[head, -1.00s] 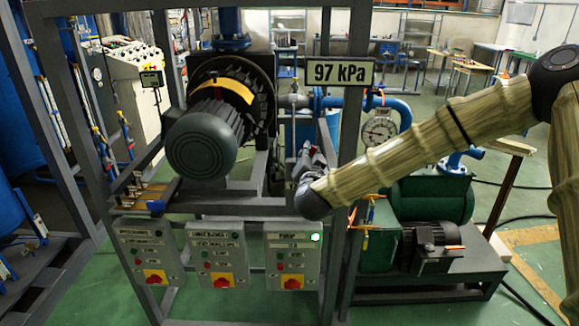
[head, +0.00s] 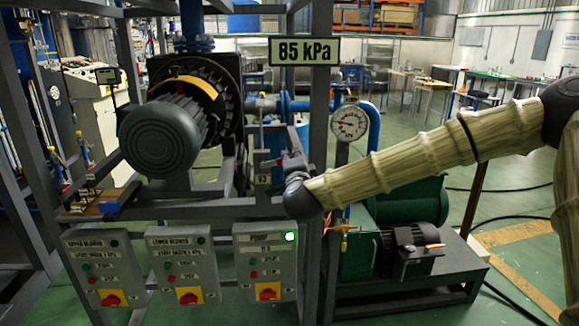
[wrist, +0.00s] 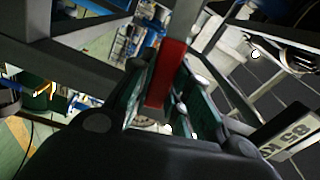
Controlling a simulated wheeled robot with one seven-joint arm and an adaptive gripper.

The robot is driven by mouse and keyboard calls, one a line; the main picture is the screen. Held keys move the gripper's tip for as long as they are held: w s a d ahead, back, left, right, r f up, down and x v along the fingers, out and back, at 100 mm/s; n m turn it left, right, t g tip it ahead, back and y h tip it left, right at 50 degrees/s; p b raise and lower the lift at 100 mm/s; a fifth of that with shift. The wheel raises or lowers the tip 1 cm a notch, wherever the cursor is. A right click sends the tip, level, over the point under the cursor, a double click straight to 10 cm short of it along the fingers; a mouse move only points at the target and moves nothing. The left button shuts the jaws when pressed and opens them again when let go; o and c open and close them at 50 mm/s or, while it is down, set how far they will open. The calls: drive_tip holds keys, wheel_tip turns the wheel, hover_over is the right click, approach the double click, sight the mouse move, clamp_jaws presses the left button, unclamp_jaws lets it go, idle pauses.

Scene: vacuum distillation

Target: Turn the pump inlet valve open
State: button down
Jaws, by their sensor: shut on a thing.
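In the wrist view a flat red handle (wrist: 167,72) stands between the two fingers of my gripper (wrist: 165,105), which is shut on it. It appears to be the handle of the pump inlet valve; the valve body is not clear in this view. In the head view my gripper (head: 291,162) is beside the dark frame post, above the right-hand control box, and my wrist hides most of the fingers and the handle. A sign (head: 304,51) on the frame reads 85 kPa. A round dial gauge (head: 349,122) is right of the post.
Three grey control boxes with red knobs hang below; the right one (head: 265,262) has a lit lamp. A large motor (head: 160,140) is left. A green pump unit (head: 400,215) stands right, under my arm. Steel frame posts (head: 319,110) crowd the gripper.

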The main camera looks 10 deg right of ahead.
drive_tip(key=shift+d+f+m+b, duration=0.1)
drive_tip(key=shift+f+m+b, duration=0.4)
drive_tip(key=shift+f+b, duration=0.05)
drive_tip(key=c, duration=1.3)
unclamp_jaws()
drive_tip(key=shift+s, duration=0.15)
drive_tip(key=s, duration=0.7)
drive_tip(key=s+a, duration=0.1)
drive_tip(key=s, duration=0.3)
drive_tip(key=shift+s, duration=0.35)
